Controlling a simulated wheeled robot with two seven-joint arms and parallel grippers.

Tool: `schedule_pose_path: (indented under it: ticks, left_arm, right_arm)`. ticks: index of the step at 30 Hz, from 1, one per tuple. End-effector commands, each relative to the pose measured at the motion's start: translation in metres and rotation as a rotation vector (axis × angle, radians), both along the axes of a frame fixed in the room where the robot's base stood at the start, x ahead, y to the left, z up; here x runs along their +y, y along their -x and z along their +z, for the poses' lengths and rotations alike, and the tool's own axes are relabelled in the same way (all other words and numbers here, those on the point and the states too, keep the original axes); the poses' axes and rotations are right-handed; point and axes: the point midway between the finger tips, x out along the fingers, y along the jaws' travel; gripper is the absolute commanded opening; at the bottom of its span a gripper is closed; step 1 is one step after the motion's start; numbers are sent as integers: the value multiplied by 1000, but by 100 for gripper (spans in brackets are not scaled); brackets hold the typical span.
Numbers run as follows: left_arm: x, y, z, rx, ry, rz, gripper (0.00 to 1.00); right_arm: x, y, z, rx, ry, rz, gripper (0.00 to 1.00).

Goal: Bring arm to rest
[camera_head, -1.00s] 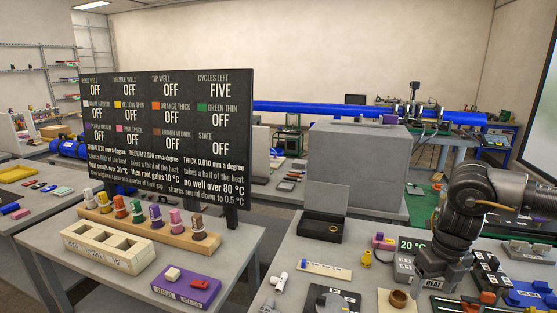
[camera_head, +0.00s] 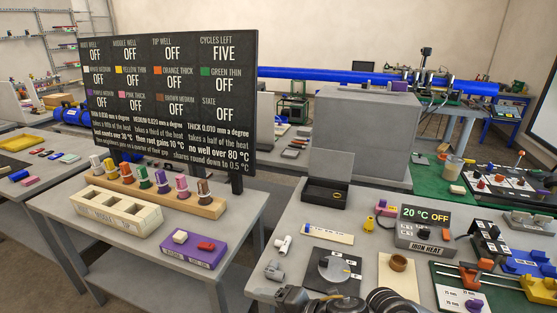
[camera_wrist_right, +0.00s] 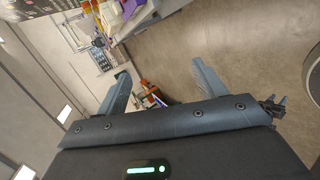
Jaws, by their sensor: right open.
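My right arm shows only as dark links at the bottom edge of the head view; its gripper is out of that view. In the right wrist view my right gripper (camera_wrist_right: 160,85) is open, its two fingers wide apart with nothing between them. That view is tilted and shows bare floor and, farther off, parts of the room. My left gripper is not in view.
The right bench holds an iron heat box (camera_head: 424,232) reading 20 °C OFF, a black open box (camera_head: 325,192), a round dial plate (camera_head: 335,270) and a brown ring (camera_head: 398,263). A purple switch block (camera_head: 193,249) and a white well block (camera_head: 117,212) stand on the left bench.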

Motion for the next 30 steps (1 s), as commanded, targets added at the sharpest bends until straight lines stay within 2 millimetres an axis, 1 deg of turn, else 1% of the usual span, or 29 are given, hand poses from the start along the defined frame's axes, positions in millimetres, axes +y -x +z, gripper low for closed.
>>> schedule_pose_path:
  ticks: [1,2,5,8,10,11,12,15,18,21,28,29,30]
  left_arm:
    - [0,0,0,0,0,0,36]
    - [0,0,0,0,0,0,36]
    - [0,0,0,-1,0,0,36]
    - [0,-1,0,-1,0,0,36]
    - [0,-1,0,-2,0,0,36]
    - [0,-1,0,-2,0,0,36]
    - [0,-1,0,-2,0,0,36]
    - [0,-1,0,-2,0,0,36]
    - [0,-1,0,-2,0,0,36]
    - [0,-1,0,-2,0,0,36]
    - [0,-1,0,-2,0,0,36]
    - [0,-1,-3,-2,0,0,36]
    - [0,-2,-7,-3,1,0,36]
  right_arm:
    - [1,7,0,75,-87,-112,70]
    - [-2,8,1,118,-134,-184,70]
    - [-25,11,-5,279,-273,-448,70]
    - [-64,21,-24,460,-383,-734,70]
    - [-98,36,-44,591,-441,-944,70]
    - [-112,44,-53,643,-459,-1029,70]
    - [-131,56,-64,708,-478,-1137,70]
    - [-170,88,-89,837,-506,-1364,70]
    - [-199,119,-107,931,-516,-1540,70]
    - [-221,149,-120,1005,-517,-1685,70]
    - [-262,215,-138,1133,-502,-1969,70]
    - [-263,214,-148,1138,-499,-1980,70]
    - [-261,208,-165,1137,-493,-1974,70]
